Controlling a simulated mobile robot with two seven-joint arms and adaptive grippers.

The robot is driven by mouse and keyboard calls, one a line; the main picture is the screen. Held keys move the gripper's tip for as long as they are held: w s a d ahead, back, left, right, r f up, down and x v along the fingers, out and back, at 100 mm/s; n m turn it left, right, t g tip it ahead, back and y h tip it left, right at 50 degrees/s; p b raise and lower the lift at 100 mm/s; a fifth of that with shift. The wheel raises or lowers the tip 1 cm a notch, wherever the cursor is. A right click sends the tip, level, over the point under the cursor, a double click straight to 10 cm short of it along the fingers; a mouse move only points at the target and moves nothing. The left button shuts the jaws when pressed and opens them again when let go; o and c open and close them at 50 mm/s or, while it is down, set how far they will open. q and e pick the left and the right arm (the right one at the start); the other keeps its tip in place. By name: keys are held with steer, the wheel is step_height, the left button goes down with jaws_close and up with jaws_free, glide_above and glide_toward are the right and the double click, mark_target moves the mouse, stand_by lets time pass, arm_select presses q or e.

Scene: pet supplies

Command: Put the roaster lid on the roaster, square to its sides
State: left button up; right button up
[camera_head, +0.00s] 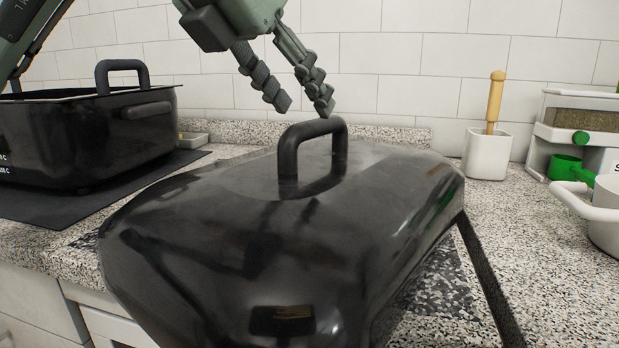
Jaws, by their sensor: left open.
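The roaster lid (230,225) is a glossy black dome with a loop handle (312,150) on top, large in the foreground over the speckled counter. The black roaster (100,140) stands at the left, with an upright loop handle at its near right end; its inside is hidden. My left gripper (305,108) is open and empty, its fingers pointing down just above and slightly behind the lid handle, apart from it as far as I can tell. My right gripper is not in view.
The roaster stands on a dark mat (60,205). A white pot (487,153) with a wooden-handled tool stands at the back right. A white dispenser, a green scoop (565,168) and a white handled container (606,212) are at the right edge. A dark strip (489,285) lies right of the lid.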

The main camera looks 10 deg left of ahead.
mark_target(317, 123)
arm_select(q)
steer(key=x, duration=0.6)
steer(key=shift+f+p, duration=0.1)
steer(key=shift+p, duration=0.2)
steer(key=shift+c, duration=0.6)
jaws_close()
steer(key=shift+w+r, duration=0.1)
steer(key=shift+r, duration=0.1)
